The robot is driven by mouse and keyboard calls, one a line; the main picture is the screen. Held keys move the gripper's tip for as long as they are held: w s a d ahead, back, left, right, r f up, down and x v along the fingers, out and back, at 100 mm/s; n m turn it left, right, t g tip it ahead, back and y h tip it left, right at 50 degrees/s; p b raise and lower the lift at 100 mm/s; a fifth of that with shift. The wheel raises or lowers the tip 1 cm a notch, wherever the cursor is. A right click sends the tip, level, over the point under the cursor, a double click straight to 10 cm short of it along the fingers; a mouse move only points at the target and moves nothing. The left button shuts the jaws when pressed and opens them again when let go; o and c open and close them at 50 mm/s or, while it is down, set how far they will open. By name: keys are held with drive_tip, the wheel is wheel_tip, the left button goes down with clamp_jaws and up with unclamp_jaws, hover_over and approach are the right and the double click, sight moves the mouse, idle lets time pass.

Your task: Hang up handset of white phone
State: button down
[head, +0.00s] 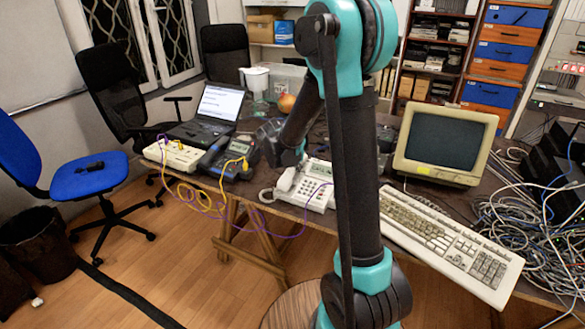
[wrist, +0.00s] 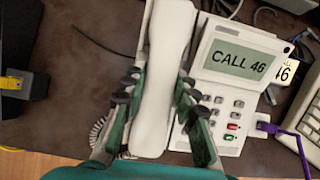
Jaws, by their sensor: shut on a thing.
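The white phone (head: 318,192) sits near the front edge of the dark table, left of my arm. In the wrist view its body (wrist: 235,85) has a screen reading "CALL 46" and a keypad. Its white handset (wrist: 165,60) lies lengthwise between the fingers of my gripper (wrist: 157,88), along the left side of the phone body. My gripper is shut on the handset from both sides. The handset also shows in the head view (head: 287,180), at the phone's left side. Whether it touches the cradle cannot be told. A coiled cord (wrist: 97,132) shows left of it.
A dark phone (head: 228,160) and a cream box (head: 174,154) with yellow and purple cables stand to the left. A keyboard (head: 440,230) and a monitor (head: 440,142) stand right. A purple plug (wrist: 268,127) is at the phone's right side.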

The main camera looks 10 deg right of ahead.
drive_tip(key=shift+w+d+f, duration=0.1)
drive_tip(key=shift+w+f, duration=0.05)
drive_tip(key=shift+f, duration=0.6)
idle(0.4)
drive_tip(key=c, duration=1.1)
unclamp_jaws()
drive_tip(key=v, duration=1.2)
drive_tip(key=s+d+f+m+y, duration=0.1)
drive_tip(key=s+d+f+m, duration=0.1)
drive_tip(key=s+m, duration=0.6)
drive_tip(key=s+d+f+m+g+y, duration=0.1)
drive_tip(key=s+d+f+m, duration=0.2)
drive_tip(key=s+m, duration=0.5)
drive_tip(key=s+d+f+m+y, duration=0.2)
drive_tip(key=s+f+m, duration=0.3)
drive_tip(key=s+m, duration=0.4)
drive_tip(key=shift+s+d+m, duration=0.1)
drive_tip(key=shift+d+m, duration=0.1)
drive_tip(key=shift+m, duration=0.75)
drive_tip(key=shift+d+m, duration=0.2)
drive_tip(key=shift+m, duration=0.75)
